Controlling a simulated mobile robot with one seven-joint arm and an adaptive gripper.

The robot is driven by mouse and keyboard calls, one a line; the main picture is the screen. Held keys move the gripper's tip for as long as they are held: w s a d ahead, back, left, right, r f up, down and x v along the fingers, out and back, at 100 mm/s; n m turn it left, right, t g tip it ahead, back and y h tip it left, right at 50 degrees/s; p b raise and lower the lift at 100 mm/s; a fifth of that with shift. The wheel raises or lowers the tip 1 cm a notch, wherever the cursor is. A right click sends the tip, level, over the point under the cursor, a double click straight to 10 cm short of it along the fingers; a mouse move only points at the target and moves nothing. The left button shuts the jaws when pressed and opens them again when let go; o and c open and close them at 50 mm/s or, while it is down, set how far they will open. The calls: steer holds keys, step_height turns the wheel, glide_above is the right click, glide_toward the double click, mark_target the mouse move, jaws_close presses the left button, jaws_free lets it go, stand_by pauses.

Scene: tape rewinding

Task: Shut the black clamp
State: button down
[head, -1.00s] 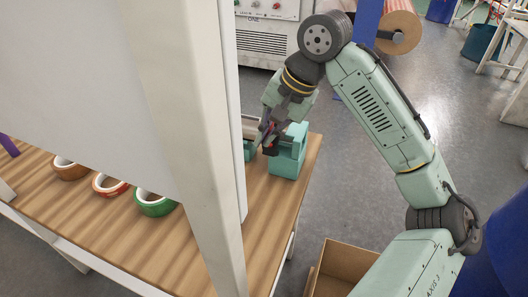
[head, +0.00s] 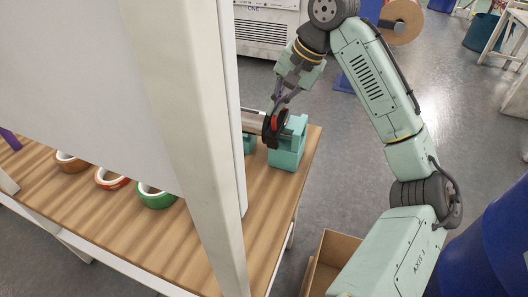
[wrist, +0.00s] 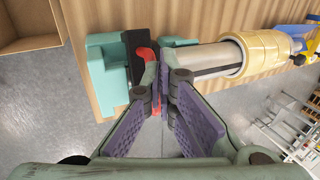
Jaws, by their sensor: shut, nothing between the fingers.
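The black clamp (head: 269,128) sits at the right end of the machine, at the inner side of a teal block (head: 287,152). It has a red part (head: 275,123) beside my fingers. In the wrist view the black clamp (wrist: 138,68) lies between the teal block (wrist: 106,66) and the metal roller, partly hidden by my fingers, and its red lever (wrist: 146,54) curves behind them. My gripper (head: 281,106) is shut and empty, pointing down at the clamp's top. In the wrist view my fingertips (wrist: 166,70) overlap the red lever; I cannot tell whether they touch it.
A metal roller (wrist: 212,62) carries a yellow tape roll (wrist: 262,50). Tape rolls (head: 156,195) lie on the wooden table (head: 245,220) at the left. A white post (head: 190,150) and panel hide much of the table. An open cardboard box (head: 338,250) stands below the table's right edge.

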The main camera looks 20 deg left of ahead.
mark_target(286, 109)
steer(key=shift+w+r, duration=0.15)
steer(key=shift+w, duration=0.85)
steer(key=shift+w+d+f, duration=0.1)
steer(key=shift+w+f, duration=0.35)
steer(key=shift+w, duration=0.35)
steer(key=shift+w+f, duration=0.4)
steer(key=shift+w, duration=0.4)
steer(key=shift+w+d+f, duration=0.1)
steer(key=shift+w+f, duration=0.4)
steer(key=shift+w, duration=0.15)
step_height(286, 109, up, 8)
steer(key=shift+w, duration=0.25)
